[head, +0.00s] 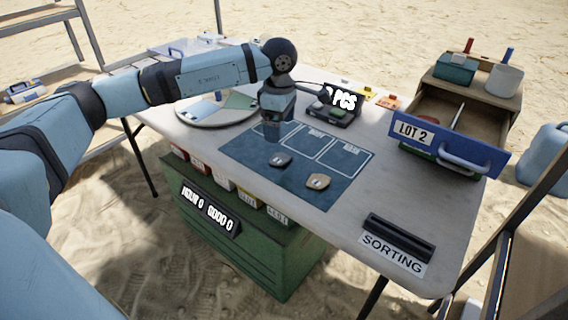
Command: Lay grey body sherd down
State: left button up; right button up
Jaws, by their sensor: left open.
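A grey sherd (281,160) with a small pale label lies on the dark blue sorting mat (243,151), near its front edge. My left gripper (274,138) points down over the mat, just behind the grey sherd and apart from it in the picture. It is open, though its fingers are small and hard to make out. Nothing shows held in it. A tan sherd (318,181) with a label lies on the mat to the right of the grey one. My right gripper is out of view.
A scale reading PCS (342,114) stands behind the mat. A round tray (190,115) with flat coloured pieces is at left. An open drawer marked LOT 2 (414,132) is at right. A SORTING sign (392,254) stands at the front right. The table between mat and drawer is clear.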

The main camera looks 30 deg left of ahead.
pick_arm(q)
jog(key=b, duration=0.1)
send_over(281, 158)
notch_tip(281, 158, down, 5)
jog(key=shift+s+r, duration=0.1)
jog(key=shift+s, duration=0.05)
notch_tip(281, 158, down, 5)
jog(key=shift+b, duration=0.95)
jog(key=shift+r, duration=0.1)
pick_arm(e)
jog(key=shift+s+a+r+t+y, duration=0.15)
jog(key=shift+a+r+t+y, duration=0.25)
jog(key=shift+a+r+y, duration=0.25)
pick_arm(q)
jog(key=c, duration=1)
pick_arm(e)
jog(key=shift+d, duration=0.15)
